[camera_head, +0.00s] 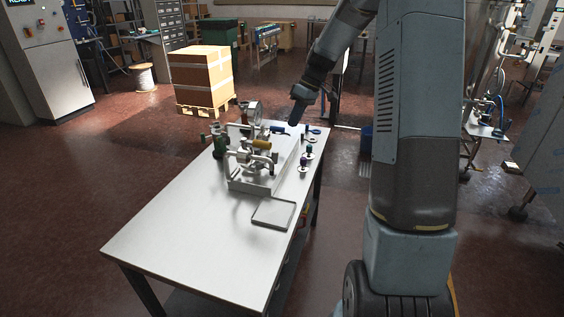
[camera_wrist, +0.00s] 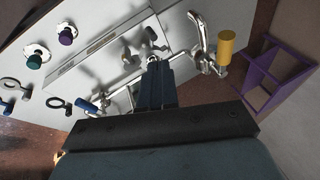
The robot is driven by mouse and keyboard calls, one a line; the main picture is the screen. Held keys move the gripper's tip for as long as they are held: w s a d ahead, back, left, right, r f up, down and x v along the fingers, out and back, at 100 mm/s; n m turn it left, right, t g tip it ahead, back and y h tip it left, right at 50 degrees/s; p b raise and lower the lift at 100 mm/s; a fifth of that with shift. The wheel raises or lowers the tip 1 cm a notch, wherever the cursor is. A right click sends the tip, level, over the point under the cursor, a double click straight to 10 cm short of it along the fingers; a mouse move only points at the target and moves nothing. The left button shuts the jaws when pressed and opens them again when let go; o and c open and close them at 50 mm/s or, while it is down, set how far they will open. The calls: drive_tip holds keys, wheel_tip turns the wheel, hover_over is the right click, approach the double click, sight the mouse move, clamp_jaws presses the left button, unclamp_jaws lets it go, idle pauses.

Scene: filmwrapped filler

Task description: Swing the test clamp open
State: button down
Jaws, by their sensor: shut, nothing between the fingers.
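A metal fixture (camera_head: 250,187) stands on the far part of the white table. It carries a clamp-like mechanism with a yellow handle (camera_head: 262,144). The yellow handle shows in the wrist view (camera_wrist: 226,46), upper right, beside a curved metal lever (camera_wrist: 197,32). A blue handle (camera_head: 278,129) lies behind the yellow one; a blue handle also shows at lower left in the wrist view (camera_wrist: 86,105). I cannot tell for certain which part is the test clamp. My gripper (camera_head: 294,121) is above the fixture's far right side. In the wrist view its shut, empty fingers (camera_wrist: 156,70) are left of the yellow handle.
Green (camera_wrist: 35,61) and purple (camera_wrist: 67,36) knobs stand beside the fixture. A shallow square tray (camera_head: 273,213) lies in front of it. The near part of the white table (camera_head: 190,250) is clear. A purple crate (camera_wrist: 290,62) is at right in the wrist view.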

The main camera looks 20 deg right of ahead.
drive_tip(key=w+d+f+n+y, duration=0.2)
drive_tip(key=w+d+f+y, duration=0.15)
drive_tip(key=w+f, duration=0.5)
drive_tip(key=s+a+f, duration=0.5)
drive_tip(key=a+f, duration=0.3)
drive_tip(key=f, duration=0.1)
drive_tip(key=shift+f+h, duration=0.3)
drive_tip(key=shift+h, duration=0.15)
